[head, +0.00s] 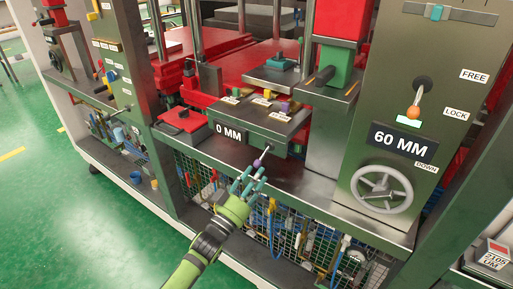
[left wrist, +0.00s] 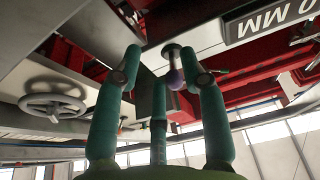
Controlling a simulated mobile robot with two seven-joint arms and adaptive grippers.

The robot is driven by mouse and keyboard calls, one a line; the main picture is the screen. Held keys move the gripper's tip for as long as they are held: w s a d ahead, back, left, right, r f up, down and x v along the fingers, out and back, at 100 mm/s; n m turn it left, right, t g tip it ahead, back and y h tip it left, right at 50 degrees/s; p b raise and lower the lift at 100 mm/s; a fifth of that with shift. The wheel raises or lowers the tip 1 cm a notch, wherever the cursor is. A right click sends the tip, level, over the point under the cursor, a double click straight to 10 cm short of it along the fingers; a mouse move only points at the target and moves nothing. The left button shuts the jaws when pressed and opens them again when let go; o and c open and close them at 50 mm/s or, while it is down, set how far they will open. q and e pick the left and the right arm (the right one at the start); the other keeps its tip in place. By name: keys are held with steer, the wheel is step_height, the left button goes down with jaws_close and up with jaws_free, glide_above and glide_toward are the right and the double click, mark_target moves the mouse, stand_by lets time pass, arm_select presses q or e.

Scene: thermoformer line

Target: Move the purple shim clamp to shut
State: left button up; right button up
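The purple shim clamp shows as a purple ball knob (head: 257,163) on a short metal stem at the front of the grey shim box (head: 258,124) marked 0 MM. In the left wrist view the purple knob (left wrist: 175,79) hangs from its stem between the fingertips, nearer the right-hand finger. My left gripper (head: 251,179) has its green fingers spread open just in front of and below the knob; it also shows in the left wrist view (left wrist: 160,65). I cannot tell whether a finger touches the knob. My right gripper is out of view.
On the right stands a grey panel with a handwheel (head: 381,189), a 60 MM display (head: 401,143) and an orange-knobbed lever (head: 414,111). Small coloured knobs (head: 284,107) sit on top of the shim box. A wire mesh guard (head: 290,222) lies below the ledge.

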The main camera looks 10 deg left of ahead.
arm_select(q)
steer(key=shift+w+a+r, duration=0.15)
steer(key=shift+a+r, duration=0.1)
steer(key=shift+r, duration=0.05)
steer(key=s+a+p, duration=0.2)
steer(key=s+p, duration=0.1)
steer(key=s, duration=0.3)
steer(key=shift+s+a+p, duration=0.15)
steer(key=shift+s+p, duration=0.25)
steer(key=shift+f, duration=0.15)
